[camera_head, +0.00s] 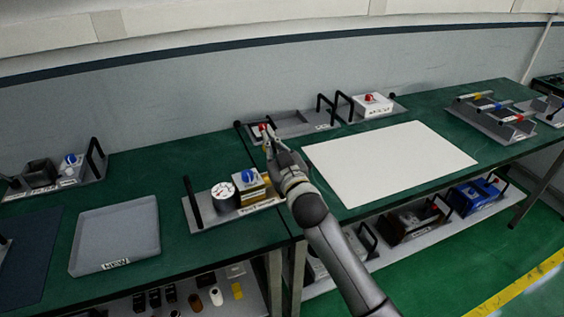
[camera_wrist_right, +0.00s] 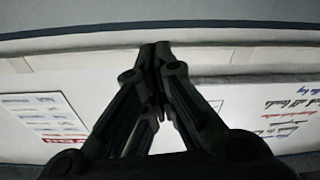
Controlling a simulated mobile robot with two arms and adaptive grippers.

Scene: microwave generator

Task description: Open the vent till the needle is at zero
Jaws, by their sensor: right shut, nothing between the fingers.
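A round gauge with a white face (camera_head: 223,190) stands on a grey tray on the green bench, left of my right arm. Its needle is too small to read. Beside it on the same tray is a blue knob (camera_head: 249,175) on a brass-and-white block. Which part is the vent, I cannot tell for sure. My right gripper (camera_head: 267,139) is shut and empty, raised beyond and to the right of the blue knob, apart from it. The wrist view shows its closed fingers (camera_wrist_right: 157,62) against wall and posters. My left gripper is not in view.
A grey tray with black handles (camera_head: 190,207) carries the gauge. A white box with a red knob (camera_head: 371,104) stands at the back. A white board (camera_head: 390,160) lies on the bench to the right. An empty grey tray (camera_head: 118,232) lies at left.

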